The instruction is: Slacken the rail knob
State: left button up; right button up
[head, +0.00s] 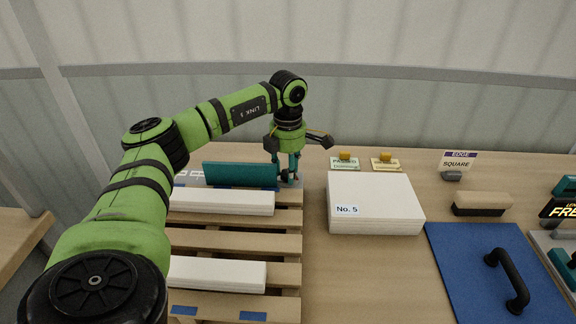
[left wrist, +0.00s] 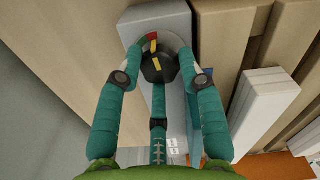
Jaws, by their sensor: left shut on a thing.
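The rail knob (left wrist: 158,68) is black with a yellow pointer mark. It sits on the end of a grey rail (left wrist: 160,22), over a dial with red, yellow and green marks. My left gripper (head: 288,172) points down at the right end of the rail, beside the teal fence (head: 240,175). In the left wrist view its teal fingers (left wrist: 160,62) are closed around the knob, one on each side and a third below. In the head view the fingers mostly hide the knob. My right gripper is not in view.
White boards (head: 222,202) lie on a slatted wooden pallet (head: 235,242) in front of the rail. To the right are a white stack marked No. 5 (head: 372,200), small signs, a brush (head: 482,204) and a blue mat (head: 460,255) with a black handle (head: 508,275).

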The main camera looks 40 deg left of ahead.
pick_arm(q)
jog(key=shift+n, duration=0.8)
jog(key=shift+f, duration=0.1)
jog(key=o, duration=1.1)
jog(key=shift+o, duration=0.2)
jog(key=shift+r, duration=0.35)
notch_tip(320, 180, up, 11)
jog(key=shift+r, duration=0.2)
